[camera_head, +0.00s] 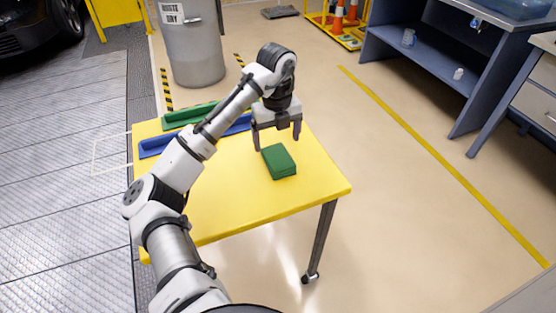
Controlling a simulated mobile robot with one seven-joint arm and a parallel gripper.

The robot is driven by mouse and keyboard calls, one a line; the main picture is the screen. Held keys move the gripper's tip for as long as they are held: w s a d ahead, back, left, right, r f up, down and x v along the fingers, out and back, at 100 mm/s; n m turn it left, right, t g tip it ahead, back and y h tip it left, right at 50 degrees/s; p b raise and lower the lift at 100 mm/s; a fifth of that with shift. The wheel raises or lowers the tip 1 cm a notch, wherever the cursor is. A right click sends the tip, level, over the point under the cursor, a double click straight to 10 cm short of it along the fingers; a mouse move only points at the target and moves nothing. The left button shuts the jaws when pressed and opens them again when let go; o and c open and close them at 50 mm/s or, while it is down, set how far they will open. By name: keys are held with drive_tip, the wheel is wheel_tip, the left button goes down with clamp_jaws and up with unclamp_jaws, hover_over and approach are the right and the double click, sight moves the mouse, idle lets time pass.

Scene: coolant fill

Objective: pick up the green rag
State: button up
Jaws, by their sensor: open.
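The green rag (279,161) is a folded, block-like pad lying on the right part of the yellow table (235,195). My gripper (277,139) points down above the table, just behind and above the rag. Its two fingers are spread apart with nothing between them. The fingers look apart from the rag, though the exact height gap is hard to tell from this one view.
A green tray (190,115) and a blue tray (154,146) lie along the table's back left, partly behind my arm. A grey waste bin (192,50) stands behind the table. A blue workbench (430,65) stands to the right. The table's front is bare.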

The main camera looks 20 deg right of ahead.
sight(278, 158)
drive_tip(key=shift+s+d+f+p, duration=0.1)
drive_tip(key=shift+f+p, duration=0.1)
drive_tip(key=shift+f, duration=0.8)
drive_tip(key=shift+s+a+f+p, duration=0.1)
drive_tip(key=shift+f+p, duration=0.1)
drive_tip(key=shift+f, duration=0.85)
drive_tip(key=shift+s+d+f+p, duration=0.1)
drive_tip(key=shift+f+p, duration=0.1)
drive_tip(key=shift+f, duration=0.8)
drive_tip(key=c, duration=1.2)
